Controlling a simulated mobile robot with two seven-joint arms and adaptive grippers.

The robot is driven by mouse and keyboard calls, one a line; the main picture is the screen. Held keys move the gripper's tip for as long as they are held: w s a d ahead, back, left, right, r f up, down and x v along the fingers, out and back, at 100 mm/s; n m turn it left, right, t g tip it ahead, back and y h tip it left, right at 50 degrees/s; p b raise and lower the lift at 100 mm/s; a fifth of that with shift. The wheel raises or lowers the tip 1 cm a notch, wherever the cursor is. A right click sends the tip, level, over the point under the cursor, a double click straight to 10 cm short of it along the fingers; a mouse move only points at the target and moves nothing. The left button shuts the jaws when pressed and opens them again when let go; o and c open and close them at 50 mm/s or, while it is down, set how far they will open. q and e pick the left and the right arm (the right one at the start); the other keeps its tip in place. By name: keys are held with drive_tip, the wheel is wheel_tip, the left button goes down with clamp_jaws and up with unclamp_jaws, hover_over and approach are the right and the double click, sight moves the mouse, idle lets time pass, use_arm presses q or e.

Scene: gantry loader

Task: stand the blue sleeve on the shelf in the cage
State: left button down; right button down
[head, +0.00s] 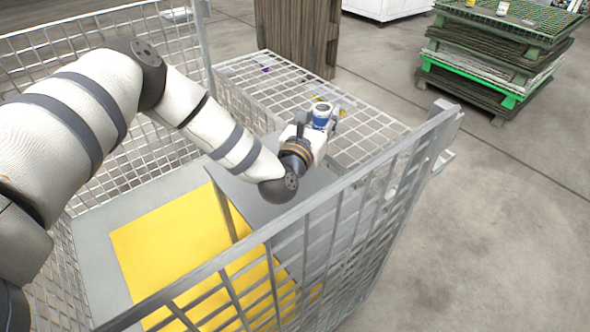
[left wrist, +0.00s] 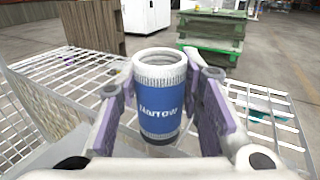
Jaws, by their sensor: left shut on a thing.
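The blue sleeve (head: 321,117), blue with white ends and an open top, is upright between the fingers of my left gripper (head: 322,121). In the left wrist view the sleeve (left wrist: 160,105) shows white lettering, with a purple-padded finger of the gripper (left wrist: 162,100) on each side. The grey shelf (head: 262,207) is inside the wire-mesh cage (head: 372,200), under my left wrist. In the head view the sleeve appears beyond the shelf's far part, against white mesh; its height above any surface cannot be told. My right gripper is out of view.
Stacked pallets (head: 490,62) are at the back right. The concrete floor at right is clear.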

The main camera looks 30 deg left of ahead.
use_arm(q)
drive_tip(key=s+f, duration=0.3)
drive_tip(key=s+a+f, duration=0.1)
drive_tip(key=s+f, duration=0.2)
drive_tip(key=shift+s+a+f, duration=0.15)
drive_tip(key=shift+s+f, duration=0.1)
drive_tip(key=shift+s, duration=0.15)
drive_tip(key=f, duration=0.3)
drive_tip(key=shift+s+f+b, duration=0.2)
drive_tip(key=shift+s+b, duration=0.1)
drive_tip(key=shift+f, duration=0.25)
drive_tip(key=c, duration=1.2)
unclamp_jaws()
drive_tip(key=shift+o, duration=0.4)
drive_tip(key=shift+w+r, duration=0.1)
drive_tip(key=shift+r, duration=0.1)
drive_tip(key=s, duration=0.4)
drive_tip(key=s+d, duration=0.1)
drive_tip(key=s, duration=0.7)
drive_tip(key=shift+d, duration=0.35)
